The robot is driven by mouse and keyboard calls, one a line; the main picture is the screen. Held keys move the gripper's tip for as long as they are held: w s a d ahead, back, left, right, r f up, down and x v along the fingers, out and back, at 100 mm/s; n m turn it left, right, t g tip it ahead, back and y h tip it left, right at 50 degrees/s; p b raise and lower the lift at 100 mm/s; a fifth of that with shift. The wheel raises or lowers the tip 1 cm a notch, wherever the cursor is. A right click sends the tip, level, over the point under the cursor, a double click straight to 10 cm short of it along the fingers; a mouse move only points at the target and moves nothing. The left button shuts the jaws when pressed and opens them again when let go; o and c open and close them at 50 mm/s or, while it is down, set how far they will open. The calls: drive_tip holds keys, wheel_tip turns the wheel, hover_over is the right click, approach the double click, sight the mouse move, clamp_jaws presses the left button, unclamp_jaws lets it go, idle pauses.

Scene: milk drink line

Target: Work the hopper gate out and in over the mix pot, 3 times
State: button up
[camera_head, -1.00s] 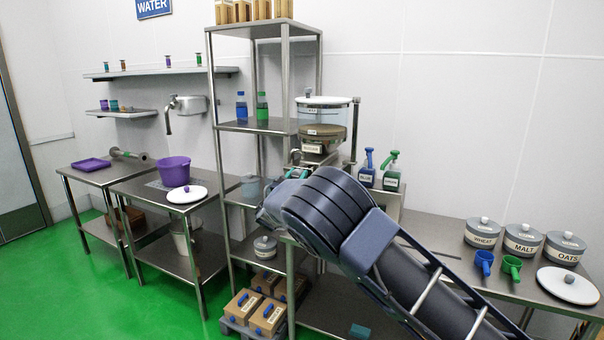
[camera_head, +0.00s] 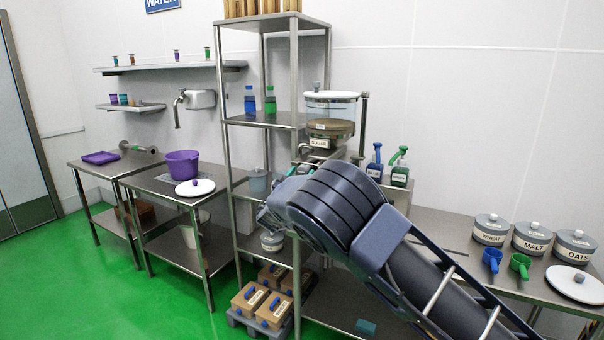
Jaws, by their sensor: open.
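The hopper (camera_head: 331,112) stands beyond my arm, a clear round bin with a lid and brown contents low in it. A small label is on the block under it. The gate area (camera_head: 306,160) at the hopper's lower left shows only as small metal and greenish parts, partly covered by my arm. I cannot tell whether the gate is out or in. The mix pot is not clearly visible; my arm covers the space below the hopper.
A steel rack (camera_head: 265,122) stands left of the hopper. Blue and green pump bottles (camera_head: 400,172) stand to its right. Labelled canisters (camera_head: 533,237), two scoops and a white lid are on the right bench. A purple bucket (camera_head: 182,163) is on a left table. Green floor is open at left.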

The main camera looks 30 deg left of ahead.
drive_tip(key=v, duration=0.9)
idle(0.8)
approach(312, 164)
drive_tip(key=shift+w+a+r, duration=0.3)
drive_tip(key=shift+w+r, duration=0.05)
drive_tip(key=shift+w, duration=0.5)
drive_tip(key=shift+w+a+r, duration=0.25)
drive_tip(key=shift+w+r, duration=0.1)
drive_tip(key=shift+w, duration=0.5)
drive_tip(key=shift+w+a+r, duration=0.3)
drive_tip(key=shift+w+r, duration=0.05)
drive_tip(key=shift+w, duration=0.55)
clamp_jaws()
drive_tip(key=w, duration=0.7)
drive_tip(key=shift+w, duration=0.2)
drive_tip(key=shift+r, duration=0.1)
